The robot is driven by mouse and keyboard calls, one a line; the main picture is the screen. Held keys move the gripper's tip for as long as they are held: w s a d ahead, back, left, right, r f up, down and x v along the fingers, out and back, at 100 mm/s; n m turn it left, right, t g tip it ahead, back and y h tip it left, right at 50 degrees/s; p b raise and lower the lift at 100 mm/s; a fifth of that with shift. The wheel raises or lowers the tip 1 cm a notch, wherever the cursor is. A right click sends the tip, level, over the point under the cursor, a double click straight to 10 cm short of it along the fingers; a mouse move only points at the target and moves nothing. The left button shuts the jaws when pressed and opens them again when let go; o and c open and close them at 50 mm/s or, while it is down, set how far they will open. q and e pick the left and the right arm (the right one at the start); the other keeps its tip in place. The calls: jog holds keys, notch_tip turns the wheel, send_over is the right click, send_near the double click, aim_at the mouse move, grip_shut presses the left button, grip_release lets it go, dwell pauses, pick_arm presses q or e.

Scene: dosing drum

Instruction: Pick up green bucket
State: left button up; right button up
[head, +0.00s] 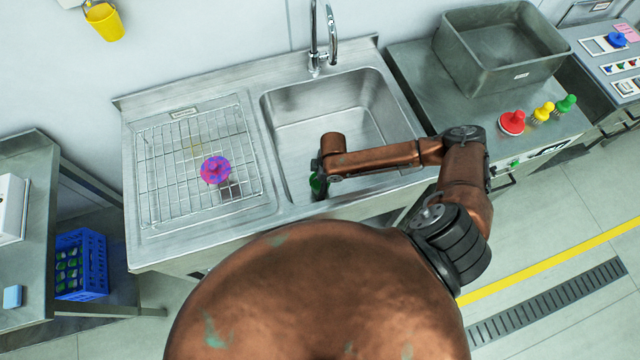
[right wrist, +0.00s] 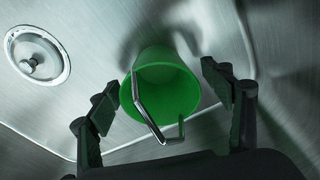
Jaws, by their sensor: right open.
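The green bucket (right wrist: 172,90) stands in the sink basin in the right wrist view, its open mouth facing the camera. Its metal handle (right wrist: 145,106) lies across the mouth. My right gripper (right wrist: 160,85) is open, with one finger on each side of the bucket and gaps between fingers and bucket. In the head view only a sliver of the bucket (head: 318,185) shows beside my right arm, which reaches down into the sink (head: 345,105). The right fingertips are hidden there. My left gripper is not in view.
The drain (right wrist: 38,57) lies left of the bucket. A wire rack (head: 155,150) with a pink and blue thing (head: 215,170) is left of the sink. The tap (head: 318,45) stands behind. A grey bin (head: 500,50) and red, yellow and green knobbed objects (head: 512,123) are at right.

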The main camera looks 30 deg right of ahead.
jog(key=shift+c, duration=0.7)
jog(key=c, duration=1.2)
jog(key=shift+r, duration=0.1)
notch_tip(320, 180, up, 10)
jog(key=shift+f+p, duration=0.1)
jog(key=shift+p, duration=0.55)
